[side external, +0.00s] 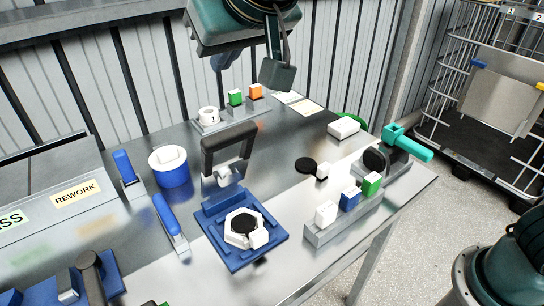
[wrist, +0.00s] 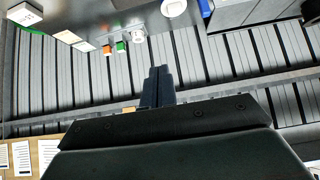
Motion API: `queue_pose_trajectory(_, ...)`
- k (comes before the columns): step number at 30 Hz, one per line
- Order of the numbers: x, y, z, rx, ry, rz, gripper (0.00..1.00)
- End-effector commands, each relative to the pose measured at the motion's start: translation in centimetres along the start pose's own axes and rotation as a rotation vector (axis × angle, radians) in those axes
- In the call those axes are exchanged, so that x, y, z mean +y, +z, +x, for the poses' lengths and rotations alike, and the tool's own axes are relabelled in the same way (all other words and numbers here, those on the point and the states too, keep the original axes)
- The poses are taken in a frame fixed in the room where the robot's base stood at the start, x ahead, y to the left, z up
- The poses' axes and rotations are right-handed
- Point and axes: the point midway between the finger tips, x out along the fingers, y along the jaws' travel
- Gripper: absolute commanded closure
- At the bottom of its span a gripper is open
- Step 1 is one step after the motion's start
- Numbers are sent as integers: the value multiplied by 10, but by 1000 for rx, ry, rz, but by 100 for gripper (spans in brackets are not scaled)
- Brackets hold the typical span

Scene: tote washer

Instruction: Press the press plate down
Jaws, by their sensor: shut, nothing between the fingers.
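My gripper (side external: 277,75) hangs high above the back of the metal table in the side external view, clear of everything on it. In the wrist view its two dark fingers (wrist: 157,85) are together, with nothing between them. I cannot tell for sure which part is the press plate. A black arched handle (side external: 228,142) stands upright behind a blue fixture (side external: 212,222). The fixture holds a white hexagonal part (side external: 235,239) with a black round centre (side external: 243,224). My gripper is behind and to the right of both, and well above them.
A row of white, blue and green blocks stands on a grey rail (side external: 316,235) at front right. A teal-handled clamp (side external: 408,143), a black disc (side external: 305,165) and a blue-and-white cup (side external: 170,170) are on the table. A corrugated wall (side external: 150,70) stands close behind.

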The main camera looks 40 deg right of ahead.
Motion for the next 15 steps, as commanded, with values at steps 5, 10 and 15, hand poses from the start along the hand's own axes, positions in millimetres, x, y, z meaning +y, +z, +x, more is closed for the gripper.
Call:
queue_pose_trajectory(5,0,8,2,-82,-3,-5,100)
queue_pose_trajectory(10,0,10,3,-96,-3,-7,100)
queue_pose_trajectory(15,0,11,6,-95,-2,-6,100)
